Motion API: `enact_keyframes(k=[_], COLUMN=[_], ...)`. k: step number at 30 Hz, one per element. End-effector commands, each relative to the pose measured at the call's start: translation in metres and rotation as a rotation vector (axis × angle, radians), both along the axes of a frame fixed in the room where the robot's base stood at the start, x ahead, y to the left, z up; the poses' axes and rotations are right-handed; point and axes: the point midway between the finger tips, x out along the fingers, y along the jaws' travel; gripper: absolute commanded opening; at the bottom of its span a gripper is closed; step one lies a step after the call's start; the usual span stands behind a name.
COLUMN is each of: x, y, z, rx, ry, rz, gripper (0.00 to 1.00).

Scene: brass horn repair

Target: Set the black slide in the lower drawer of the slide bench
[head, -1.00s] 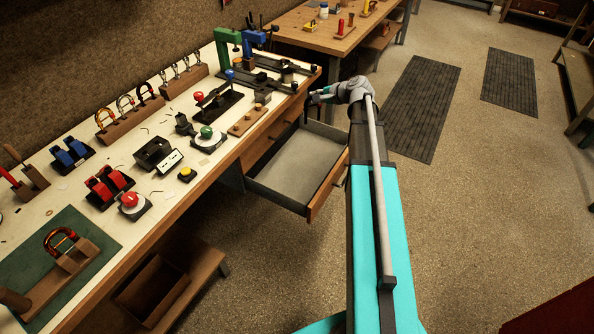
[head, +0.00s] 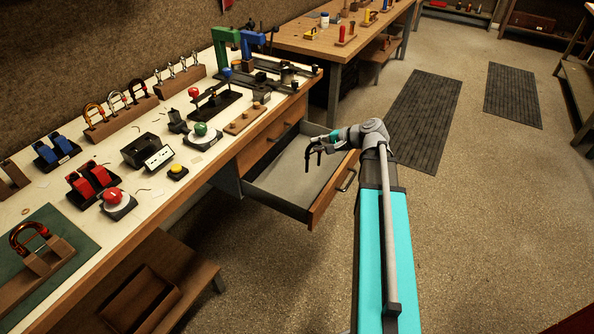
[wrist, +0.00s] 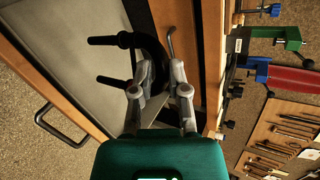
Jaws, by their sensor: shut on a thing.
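The black slide (wrist: 155,58) is a U-shaped piece with two straight prongs. My gripper (wrist: 160,95) is shut on it, and the prongs point left in the wrist view. In the head view my gripper (head: 325,143) holds the slide (head: 314,154) above the far part of the open lower drawer (head: 285,182). The drawer is pulled out from the slide bench (head: 150,207). Its grey floor (wrist: 75,60) looks empty where visible, and the slide is apart from it. The arm and gripper hide part of the drawer's far right corner.
A closed wooden drawer (head: 262,147) is above the open one. The bench top carries a rack of U-shaped slides (head: 120,120), red blocks (head: 92,182) and a green vise (head: 224,42). The open drawer's front has a black handle (wrist: 60,125).

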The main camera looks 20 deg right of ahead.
Motion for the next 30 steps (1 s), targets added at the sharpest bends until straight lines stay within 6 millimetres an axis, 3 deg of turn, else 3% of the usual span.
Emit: enact_keyframes(k=[11, 27, 30], x=[0.008, 0.090, 0.096], y=[-0.003, -0.031, -0.032], z=[-0.004, -0.044, -0.055], rx=[0.000, 0.000, 0.000], ry=[0.000, 0.000, 0.001], rz=[-0.001, -0.002, -0.003], gripper=[0.00, 0.00, 0.00])
